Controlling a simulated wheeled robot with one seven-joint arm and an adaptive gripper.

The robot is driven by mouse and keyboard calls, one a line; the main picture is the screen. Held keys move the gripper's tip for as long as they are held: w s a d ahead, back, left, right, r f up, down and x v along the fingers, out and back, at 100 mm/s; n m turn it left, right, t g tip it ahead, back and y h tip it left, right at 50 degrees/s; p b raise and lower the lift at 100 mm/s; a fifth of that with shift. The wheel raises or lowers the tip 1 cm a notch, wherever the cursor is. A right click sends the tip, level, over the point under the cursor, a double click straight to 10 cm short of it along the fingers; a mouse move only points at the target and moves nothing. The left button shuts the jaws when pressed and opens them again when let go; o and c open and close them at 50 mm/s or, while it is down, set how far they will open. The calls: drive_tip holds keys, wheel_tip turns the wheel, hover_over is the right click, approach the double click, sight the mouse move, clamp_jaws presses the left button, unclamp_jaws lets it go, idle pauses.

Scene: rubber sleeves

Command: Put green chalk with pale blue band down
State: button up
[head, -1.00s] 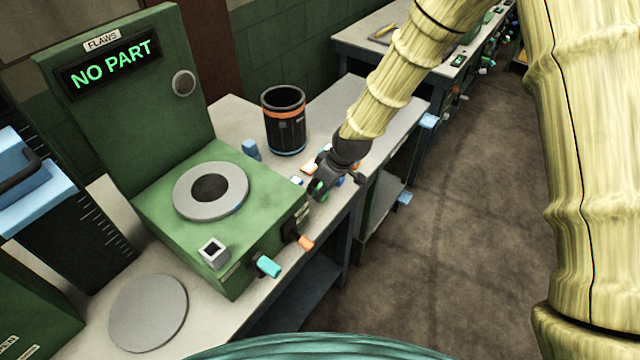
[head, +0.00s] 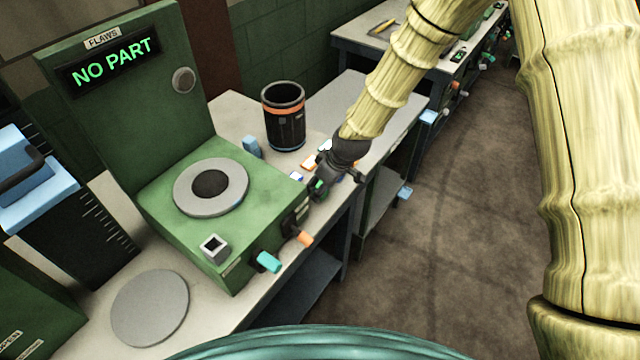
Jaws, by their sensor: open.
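My gripper (head: 323,186) is at the end of my sleeved arm, low over the bench just right of the green tester box. It is open. A small green piece (head: 319,184) shows at its fingers and may be the green chalk. It is too small and too covered to make out a pale blue band, or to tell whether it touches the bench.
A black bin with an orange band (head: 284,125) and a blue block (head: 252,147) stand behind. The green tester (head: 160,205) reads "NO PART". The bench's front edge is close.

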sight(325, 198)
drive_tip(key=shift+b+v, duration=1.5)
drive_tip(key=shift+v, duration=0.7)
drive_tip(key=b+v, duration=0.1)
drive_tip(key=v, duration=0.5)
drive_tip(key=shift+s+r, duration=0.15)
